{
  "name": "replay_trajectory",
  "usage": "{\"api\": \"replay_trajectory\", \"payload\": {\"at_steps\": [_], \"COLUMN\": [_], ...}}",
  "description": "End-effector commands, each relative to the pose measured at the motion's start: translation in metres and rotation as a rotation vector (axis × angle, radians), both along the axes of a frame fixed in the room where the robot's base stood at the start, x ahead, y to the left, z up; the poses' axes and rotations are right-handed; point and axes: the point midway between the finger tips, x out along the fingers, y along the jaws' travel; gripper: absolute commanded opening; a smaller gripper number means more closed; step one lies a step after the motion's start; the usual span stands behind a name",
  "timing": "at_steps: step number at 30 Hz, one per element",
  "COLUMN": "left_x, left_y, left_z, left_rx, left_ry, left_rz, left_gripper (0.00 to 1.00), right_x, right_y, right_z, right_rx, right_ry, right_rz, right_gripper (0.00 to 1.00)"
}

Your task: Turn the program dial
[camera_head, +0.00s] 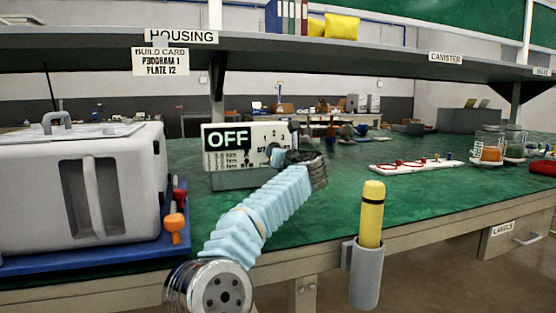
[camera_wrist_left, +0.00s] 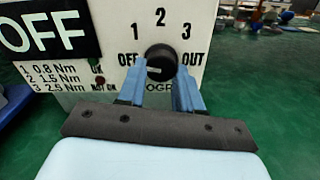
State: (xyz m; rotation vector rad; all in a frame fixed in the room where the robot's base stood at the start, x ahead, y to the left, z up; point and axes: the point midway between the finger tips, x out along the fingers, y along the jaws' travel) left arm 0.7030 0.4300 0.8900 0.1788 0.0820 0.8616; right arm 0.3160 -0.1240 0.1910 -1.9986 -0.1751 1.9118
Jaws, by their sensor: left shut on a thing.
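The black program dial (camera_wrist_left: 160,58) is on the front of a pale control box (camera_head: 228,182), which stands on the green bench. In the left wrist view the numbers 1, 2 and 3 surround the dial, with OUT below the 3. A small pale mark shows low on its face; I cannot tell which number it selects. My left gripper (camera_wrist_left: 160,74) is shut on the dial, one blue finger on each side. In the head view the gripper (camera_head: 279,157) is at the box's right end, and hides the dial. My right gripper is not in view.
The box's black sign (camera_wrist_left: 40,35) reads OFF. A build card (camera_head: 160,61) on the shelf reads PROGRAM 1, PLATE 12. A grey housing (camera_head: 85,190) stands left, with red and orange-handled tools beside it. A yellow cylinder (camera_head: 371,215) sits in a holder at the front edge.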

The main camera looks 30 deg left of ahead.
Motion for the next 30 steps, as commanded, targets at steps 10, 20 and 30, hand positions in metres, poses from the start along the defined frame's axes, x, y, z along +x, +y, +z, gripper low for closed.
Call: {"api": "replay_trajectory", "payload": {"at_steps": [10,20,30], "left_x": [0.0018,0.002,0.002], "left_y": [-0.0011,-0.0016,-0.0016], "left_z": [-0.0046,-0.0037,-0.0032], "left_rx": [-0.112,-0.138,-0.138], "left_ry": [-0.122,-0.152,-0.152], "left_rz": [0.001,0.0,0.0], "left_gripper": [0.04,0.04,0.42], "right_x": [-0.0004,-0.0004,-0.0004], "right_y": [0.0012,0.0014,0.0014], "right_z": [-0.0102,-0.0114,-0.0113], "right_rx": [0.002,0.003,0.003], "right_ry": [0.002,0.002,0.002], "right_rz": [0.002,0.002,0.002], "right_gripper": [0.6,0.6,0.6]}}
